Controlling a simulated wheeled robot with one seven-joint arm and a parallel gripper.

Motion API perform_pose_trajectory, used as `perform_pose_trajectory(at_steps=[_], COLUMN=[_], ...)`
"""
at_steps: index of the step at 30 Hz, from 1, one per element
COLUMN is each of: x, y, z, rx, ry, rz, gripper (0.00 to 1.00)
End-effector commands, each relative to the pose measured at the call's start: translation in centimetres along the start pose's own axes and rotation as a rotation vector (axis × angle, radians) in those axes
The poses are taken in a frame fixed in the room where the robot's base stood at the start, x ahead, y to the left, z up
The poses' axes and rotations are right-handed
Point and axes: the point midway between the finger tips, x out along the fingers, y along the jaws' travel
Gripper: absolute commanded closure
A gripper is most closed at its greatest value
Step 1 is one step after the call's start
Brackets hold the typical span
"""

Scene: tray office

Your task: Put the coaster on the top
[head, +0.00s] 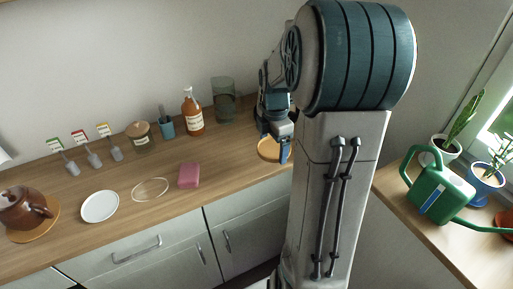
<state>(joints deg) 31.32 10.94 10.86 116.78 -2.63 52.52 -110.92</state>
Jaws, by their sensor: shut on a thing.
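A round tan coaster (268,150) is at the right part of the wooden counter top (225,158). My gripper (284,153) is at the coaster's right edge and shut on it. The arm and fingers cover part of the coaster's right side. I cannot tell whether the coaster touches the counter top or is held just above it.
A pink block (189,175), a thin pale ring (151,189), a white dish (100,206) and a brown teapot (22,207) stand to the left. A bottle (193,112) and glass jar (223,100) are behind. A green watering can (441,188) stands right.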

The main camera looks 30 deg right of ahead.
Motion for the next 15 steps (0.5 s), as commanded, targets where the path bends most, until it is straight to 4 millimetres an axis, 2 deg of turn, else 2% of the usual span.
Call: perform_pose_trajectory(at_steps=[15], x=[5.2], y=[8.6], z=[0.2], rx=[-0.004], ry=[0.001], rz=[-0.002], gripper=[0.34])
